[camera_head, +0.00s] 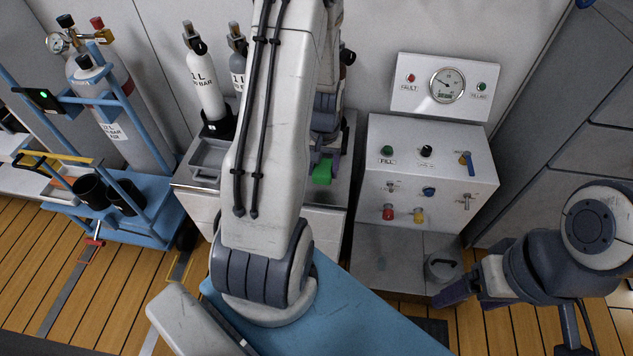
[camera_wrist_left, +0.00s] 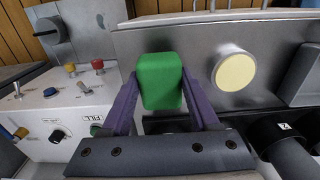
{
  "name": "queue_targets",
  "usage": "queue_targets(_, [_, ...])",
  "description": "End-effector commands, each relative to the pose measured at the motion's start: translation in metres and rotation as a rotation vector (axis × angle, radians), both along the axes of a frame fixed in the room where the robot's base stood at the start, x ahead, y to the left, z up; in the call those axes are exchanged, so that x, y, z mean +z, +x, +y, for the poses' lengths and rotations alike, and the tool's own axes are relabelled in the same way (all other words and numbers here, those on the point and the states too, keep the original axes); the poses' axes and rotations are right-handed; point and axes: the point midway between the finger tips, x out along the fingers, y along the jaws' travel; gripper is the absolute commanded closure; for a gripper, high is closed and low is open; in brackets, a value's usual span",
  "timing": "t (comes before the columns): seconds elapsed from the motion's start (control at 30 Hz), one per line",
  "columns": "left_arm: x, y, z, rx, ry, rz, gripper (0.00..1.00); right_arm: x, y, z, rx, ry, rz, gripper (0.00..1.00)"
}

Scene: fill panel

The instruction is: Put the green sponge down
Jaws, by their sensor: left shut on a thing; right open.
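The green sponge (camera_wrist_left: 160,80) is a small rounded block between the two purple fingers of my left gripper (camera_wrist_left: 160,103), which is shut on it. In the head view the sponge (camera_head: 322,171) shows just right of my left arm, over the bench top (camera_head: 338,190). The left wrist view shows the sponge above the grey metal top (camera_wrist_left: 200,40); I cannot tell whether it touches it. My right gripper (camera_head: 452,292) is open and empty at the lower right, in front of the fill panel. My left arm hides much of the bench in the head view.
A pale yellow round disc (camera_wrist_left: 234,71) lies beside the sponge. The fill panel (camera_head: 428,165) with knobs and gauge (camera_head: 447,86) stands to the right. Gas bottles (camera_head: 204,80) and a grey tray (camera_head: 208,158) are at left. A blue cylinder cart (camera_head: 150,215) stands further left.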

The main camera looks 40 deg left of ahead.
Motion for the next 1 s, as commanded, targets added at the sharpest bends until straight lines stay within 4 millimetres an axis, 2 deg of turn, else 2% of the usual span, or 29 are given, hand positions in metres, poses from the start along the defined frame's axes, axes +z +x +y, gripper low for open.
queue_targets(0.03, [-0.007, -0.002, 0.008, 0.004, 0.000, 0.000, 0.91, -0.005, 0.000, 0.000, 0.000, 0.000, 0.000, 0.23])
queue_targets(0.17, [-0.011, -0.004, 0.017, 0.001, 0.001, -0.002, 0.91, -0.006, 0.000, 0.000, 0.000, 0.000, 0.000, 0.23])
queue_targets(0.27, [-0.017, -0.005, 0.018, -0.001, 0.000, 0.000, 0.91, -0.010, 0.000, 0.000, 0.000, 0.000, 0.000, 0.23])
queue_targets(0.5, [-0.051, -0.005, 0.017, -0.002, -0.001, 0.001, 0.91, -0.027, 0.000, 0.000, 0.000, 0.000, 0.000, 0.23])
queue_targets(0.9, [-0.055, -0.004, 0.017, -0.002, 0.001, -0.001, 0.91, -0.027, 0.000, 0.000, 0.000, 0.000, 0.000, 0.23])
queue_targets(0.93, [-0.053, -0.004, 0.017, -0.002, 0.001, -0.001, 0.27, -0.026, 0.000, 0.000, 0.000, 0.000, 0.000, 0.23])
queue_targets(0.97, [-0.053, -0.004, 0.017, -0.002, 0.001, -0.001, 0.16, -0.026, 0.000, 0.000, 0.000, 0.000, 0.000, 0.23])
queue_targets(1.0, [-0.053, -0.004, 0.017, -0.002, 0.001, -0.001, 0.09, -0.026, 0.000, 0.000, 0.000, 0.000, 0.000, 0.23])
